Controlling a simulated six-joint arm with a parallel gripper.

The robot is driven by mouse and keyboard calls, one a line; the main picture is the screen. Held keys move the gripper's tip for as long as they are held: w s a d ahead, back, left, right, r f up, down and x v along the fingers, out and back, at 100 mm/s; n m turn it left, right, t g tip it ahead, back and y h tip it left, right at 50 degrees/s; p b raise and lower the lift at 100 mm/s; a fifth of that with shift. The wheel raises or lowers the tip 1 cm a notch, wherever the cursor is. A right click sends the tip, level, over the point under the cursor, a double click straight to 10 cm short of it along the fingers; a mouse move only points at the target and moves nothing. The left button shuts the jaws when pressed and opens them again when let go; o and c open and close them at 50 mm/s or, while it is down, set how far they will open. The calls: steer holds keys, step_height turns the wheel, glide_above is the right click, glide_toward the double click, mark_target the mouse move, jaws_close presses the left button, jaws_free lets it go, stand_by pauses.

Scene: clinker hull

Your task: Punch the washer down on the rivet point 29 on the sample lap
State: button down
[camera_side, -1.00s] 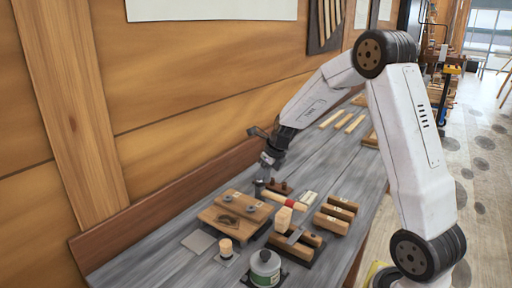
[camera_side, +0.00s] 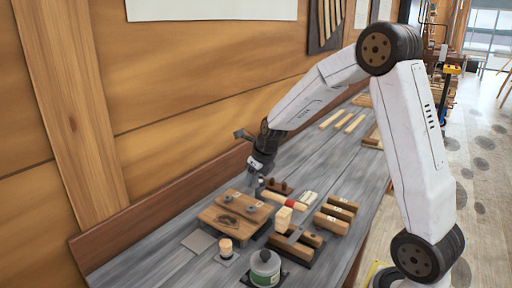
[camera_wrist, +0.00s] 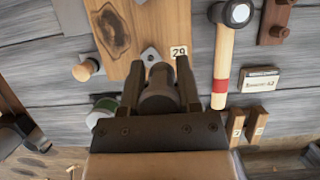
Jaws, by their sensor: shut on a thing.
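My gripper (camera_wrist: 159,90) is shut on a grey cylindrical punch (camera_wrist: 160,92), which points away from the wrist camera. The sample lap (camera_wrist: 140,28) is a wooden board with a dark knot and a "29" label (camera_wrist: 179,51). A grey diamond-shaped washer (camera_wrist: 150,54) lies on it, just left of the label and just beyond the punch in the wrist view. In the side view my gripper (camera_side: 257,180) is above the far right part of the lap (camera_side: 222,220). The punch's tip is hidden, so I cannot tell whether it touches the washer.
A hammer (camera_wrist: 222,60) with a red-banded handle lies right of the lap. A wooden-topped piece (camera_side: 226,247) and a lidded pot (camera_side: 265,268) stand at the near side. Wooden blocks (camera_side: 335,215) lie to the right. The wall board bounds the bench's left side.

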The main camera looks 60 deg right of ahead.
steer(key=shift+a+r, duration=0.2)
steer(key=shift+a, duration=0.8)
steer(key=shift+f, duration=0.15)
steer(key=shift+f, duration=2.75)
steer(key=shift+f, duration=0.65)
steer(key=shift+c, duration=1.1)
jaws_free()
